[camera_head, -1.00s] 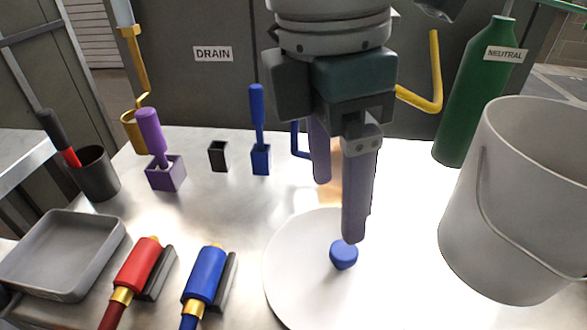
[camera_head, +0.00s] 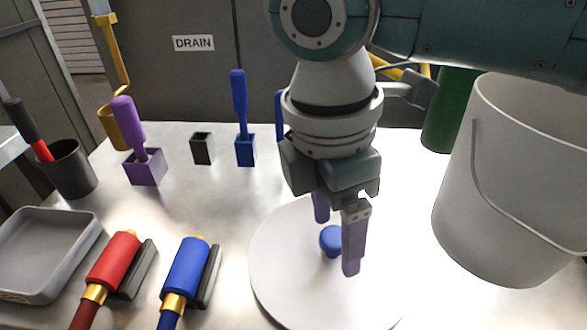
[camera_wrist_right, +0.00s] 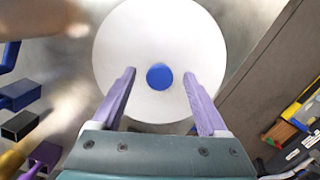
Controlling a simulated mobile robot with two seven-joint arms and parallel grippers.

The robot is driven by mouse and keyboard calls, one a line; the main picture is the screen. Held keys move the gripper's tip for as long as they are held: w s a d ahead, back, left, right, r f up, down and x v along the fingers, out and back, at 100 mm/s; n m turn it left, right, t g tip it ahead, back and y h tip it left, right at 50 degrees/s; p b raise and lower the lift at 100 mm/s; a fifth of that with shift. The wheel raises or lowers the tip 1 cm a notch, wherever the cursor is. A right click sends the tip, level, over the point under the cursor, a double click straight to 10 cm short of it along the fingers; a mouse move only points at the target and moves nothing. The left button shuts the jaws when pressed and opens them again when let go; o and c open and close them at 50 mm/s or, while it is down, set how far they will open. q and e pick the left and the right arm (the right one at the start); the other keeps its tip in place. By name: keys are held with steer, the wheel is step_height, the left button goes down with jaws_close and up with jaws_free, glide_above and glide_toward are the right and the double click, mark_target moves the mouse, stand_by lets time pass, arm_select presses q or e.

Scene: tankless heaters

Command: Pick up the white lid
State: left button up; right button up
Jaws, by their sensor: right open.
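The white lid (camera_head: 282,285) is a round flat disc with a blue knob (camera_head: 331,240) at its middle, lying on the metal table. In the right wrist view the lid (camera_wrist_right: 125,45) and its blue knob (camera_wrist_right: 159,77) show in full from above, apart from the part behind the fingers. My right gripper (camera_head: 337,240) is open over the lid, with its two purple fingers apart. In the right wrist view the knob lies between the fingertips (camera_wrist_right: 160,72); contact is not visible. My left gripper is not in view.
A large grey bucket (camera_head: 500,190) stands right of the lid. Red (camera_head: 112,260) and blue (camera_head: 186,268) handled tools lie to the left, beside a grey tray (camera_head: 40,285). Small holders with brushes, a black box (camera_head: 202,149) and a green bottle (camera_head: 450,110) stand behind.

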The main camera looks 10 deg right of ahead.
steer(key=shift+c, duration=0.4)
jaws_close()
stand_by(0.9)
